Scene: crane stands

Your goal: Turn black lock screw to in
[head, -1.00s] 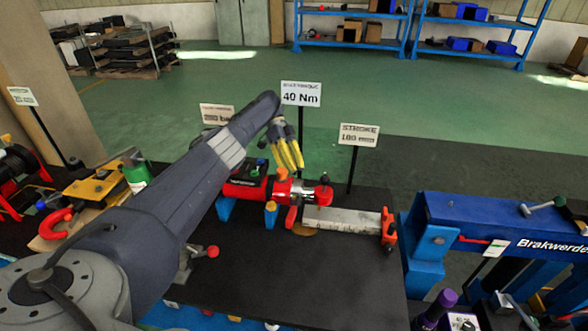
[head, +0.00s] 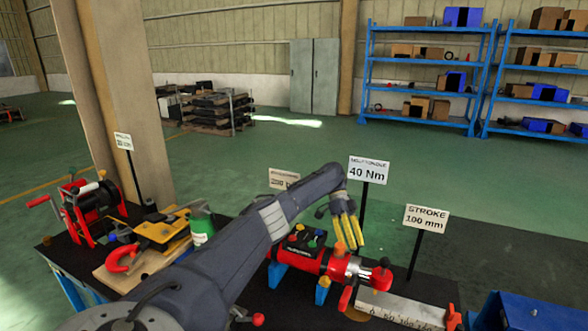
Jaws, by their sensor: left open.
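My left gripper (head: 350,246), with yellow fingers, hangs open above the right part of a red cylinder (head: 311,262) on the dark bench. The cylinder carries a black block (head: 304,240) with small coloured knobs, just left of the fingers. I cannot tell whether the fingers touch anything. I cannot make out a black lock screw for certain at this size. My left arm crosses the front of the bench and hides part of it. My right gripper is out of view.
Signs reading 40 Nm (head: 369,170) and STROKE 100 mm (head: 426,218) stand behind the cylinder. A pale ruler bar (head: 403,309) lies to its right. A red winch (head: 88,207), a green bottle (head: 201,224) and a red clamp (head: 124,259) are at left.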

